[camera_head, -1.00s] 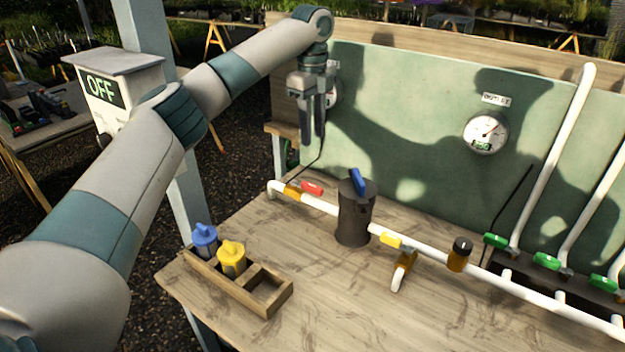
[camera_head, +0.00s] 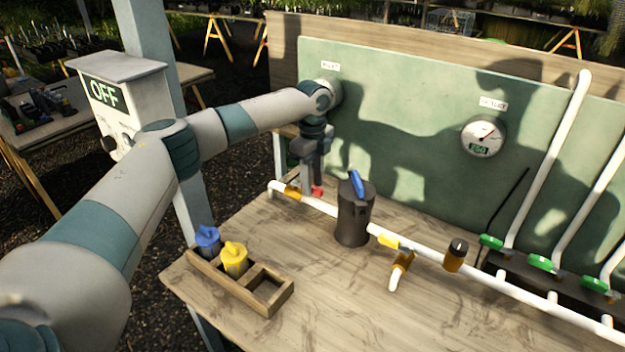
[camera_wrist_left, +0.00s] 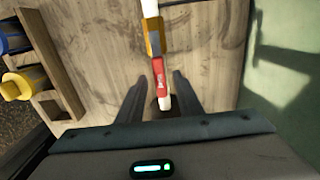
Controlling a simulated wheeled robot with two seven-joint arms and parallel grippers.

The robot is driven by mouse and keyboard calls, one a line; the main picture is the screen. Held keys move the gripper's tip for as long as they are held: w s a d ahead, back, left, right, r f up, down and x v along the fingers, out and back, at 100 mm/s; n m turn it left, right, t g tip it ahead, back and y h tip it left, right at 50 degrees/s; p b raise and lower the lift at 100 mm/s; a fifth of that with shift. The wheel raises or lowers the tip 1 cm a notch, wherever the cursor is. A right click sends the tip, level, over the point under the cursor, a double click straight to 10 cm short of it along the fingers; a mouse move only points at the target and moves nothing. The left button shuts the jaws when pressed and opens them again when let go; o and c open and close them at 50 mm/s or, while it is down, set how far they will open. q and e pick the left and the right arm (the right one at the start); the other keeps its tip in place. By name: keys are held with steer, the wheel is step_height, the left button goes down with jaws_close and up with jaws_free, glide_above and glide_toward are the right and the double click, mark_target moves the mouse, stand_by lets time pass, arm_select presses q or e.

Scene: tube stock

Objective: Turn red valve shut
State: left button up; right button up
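The red valve has a red lever (camera_head: 317,191) on an orange body (camera_head: 293,192) at the left end of the white pipe (camera_head: 325,208). In the left wrist view the red lever (camera_wrist_left: 160,75) lies in line with the pipe, next to the orange body (camera_wrist_left: 153,36). My left gripper (camera_head: 310,188) points down at the lever, which it partly hides in the head view. In the left wrist view my left gripper (camera_wrist_left: 159,78) is open, with one finger on each side of the lever and a gap visible on both sides. My right gripper is not in view.
A yellow-handled valve (camera_head: 388,241) and green valves (camera_head: 491,242) sit farther right. A wooden rack (camera_head: 236,289) holds blue and yellow pieces. The green panel (camera_head: 410,130) rises behind.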

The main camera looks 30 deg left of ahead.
arm_select(q)
steer(key=shift+f, duration=0.15)
jaws_close()
